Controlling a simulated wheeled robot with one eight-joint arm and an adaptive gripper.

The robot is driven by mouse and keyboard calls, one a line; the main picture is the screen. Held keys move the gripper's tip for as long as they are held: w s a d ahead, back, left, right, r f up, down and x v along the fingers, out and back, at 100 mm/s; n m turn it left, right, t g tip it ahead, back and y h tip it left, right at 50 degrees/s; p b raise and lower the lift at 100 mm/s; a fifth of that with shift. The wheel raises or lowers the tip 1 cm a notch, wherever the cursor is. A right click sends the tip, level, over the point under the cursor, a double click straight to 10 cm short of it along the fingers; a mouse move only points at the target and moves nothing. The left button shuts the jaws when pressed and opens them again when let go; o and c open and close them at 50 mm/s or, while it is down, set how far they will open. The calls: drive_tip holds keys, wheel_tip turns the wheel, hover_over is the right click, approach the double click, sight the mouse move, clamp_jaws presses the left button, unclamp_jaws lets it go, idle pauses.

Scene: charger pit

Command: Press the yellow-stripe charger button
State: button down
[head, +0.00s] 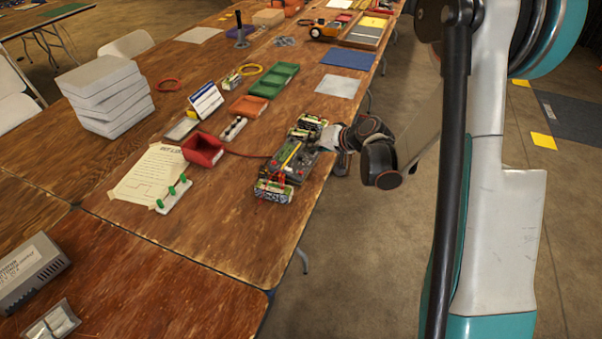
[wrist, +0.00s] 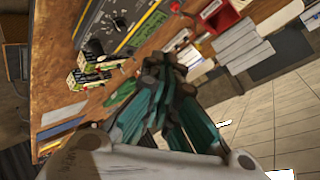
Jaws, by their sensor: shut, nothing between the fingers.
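The charger (head: 284,163) is a dark grey box with a yellow stripe (head: 291,154), lying near the table's right edge in the head view. I cannot tell for sure which part is the button. My gripper (wrist: 165,72) is shut and empty, its teal fingers together, close to the charger's striped side; I cannot tell whether it touches. In the head view my gripper (head: 331,138) is at the charger's right side, partly hidden by its own wrist.
Battery packs (head: 273,191) with red leads stand at the charger's near end, and another pack (head: 308,128) at its far end. A red bin (head: 203,149), a paper sheet (head: 150,174) and a green-pegged strip (head: 174,194) lie to the left. Open floor lies right of the table.

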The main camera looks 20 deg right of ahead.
drive_tip(key=b, duration=0.6)
hover_over(305, 173)
drive_tip(key=shift+s+f, duration=0.15)
drive_tip(key=shift+f, duration=4.15)
drive_tip(key=shift+f, duration=0.1)
drive_tip(key=shift+f, duration=0.3)
drive_tip(key=shift+a+f, duration=0.1)
drive_tip(key=shift+f, duration=0.25)
drive_tip(key=shift+r, duration=0.1)
drive_tip(key=shift+r+p, duration=0.55)
drive_tip(key=shift+r, duration=0.15)
drive_tip(key=shift+s+d+r+p, duration=0.15)
drive_tip(key=shift+r+p, duration=0.3)
drive_tip(key=shift+r, duration=0.35)
drive_tip(key=shift+s+d+r+p, duration=0.15)
drive_tip(key=shift+r+p, duration=0.35)
drive_tip(key=shift+r, duration=0.3)
drive_tip(key=shift+d+r+p, duration=0.15)
drive_tip(key=shift+r+p, duration=0.3)
drive_tip(key=shift+r, duration=0.35)
